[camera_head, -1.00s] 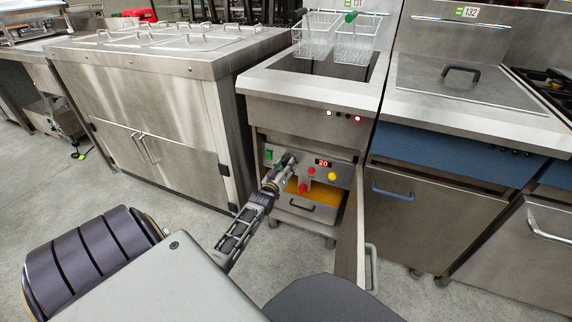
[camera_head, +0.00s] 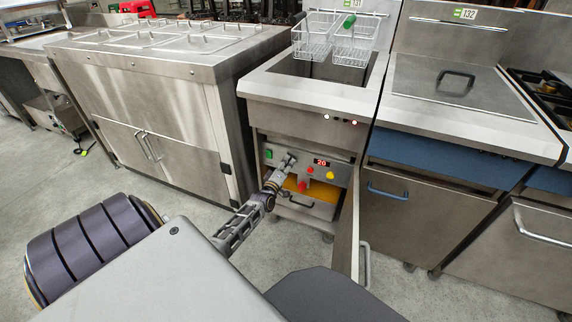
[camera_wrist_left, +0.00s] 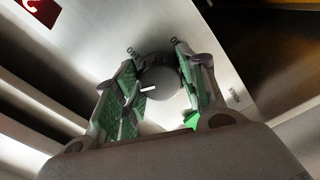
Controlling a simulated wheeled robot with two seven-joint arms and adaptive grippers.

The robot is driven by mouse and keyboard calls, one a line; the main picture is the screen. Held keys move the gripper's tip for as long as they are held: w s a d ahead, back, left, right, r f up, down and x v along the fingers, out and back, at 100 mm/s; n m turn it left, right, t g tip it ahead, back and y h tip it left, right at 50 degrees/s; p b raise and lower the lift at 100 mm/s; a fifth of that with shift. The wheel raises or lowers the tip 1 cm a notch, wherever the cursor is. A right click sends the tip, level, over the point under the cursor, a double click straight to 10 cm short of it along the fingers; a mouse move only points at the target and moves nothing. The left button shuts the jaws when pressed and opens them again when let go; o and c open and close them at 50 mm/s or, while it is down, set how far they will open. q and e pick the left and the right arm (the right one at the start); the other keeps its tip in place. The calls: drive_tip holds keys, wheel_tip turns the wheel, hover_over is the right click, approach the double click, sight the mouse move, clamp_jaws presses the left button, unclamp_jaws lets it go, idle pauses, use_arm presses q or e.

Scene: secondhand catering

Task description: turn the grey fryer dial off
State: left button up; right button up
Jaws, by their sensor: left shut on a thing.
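The fryer (camera_head: 300,108) stands in the middle of the head view, with its lower door (camera_head: 347,235) open. Its control panel shows a red display reading 20 (camera_head: 321,162). My left gripper (camera_head: 290,158) reaches the panel and covers the dial there. In the left wrist view the round grey dial (camera_wrist_left: 165,84) has a white pointer line, aimed left in the picture. The green-padded fingers of my left gripper (camera_wrist_left: 158,88) are shut on the dial, one on each side. Printed marks around the dial are partly hidden. My right gripper is not in view.
Wire baskets (camera_head: 318,38) sit on the fryer top. A steel cabinet (camera_head: 170,90) is at left, a blue-fronted unit (camera_head: 425,180) at right.

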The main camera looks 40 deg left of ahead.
use_arm(q)
drive_tip(key=n, duration=0.5)
idle(0.6)
drive_tip(key=o, duration=1)
drive_tip(key=shift+o, duration=0.2)
drive_tip(key=v, duration=1.2)
drive_tip(key=shift+s, duration=0.15)
idle(0.6)
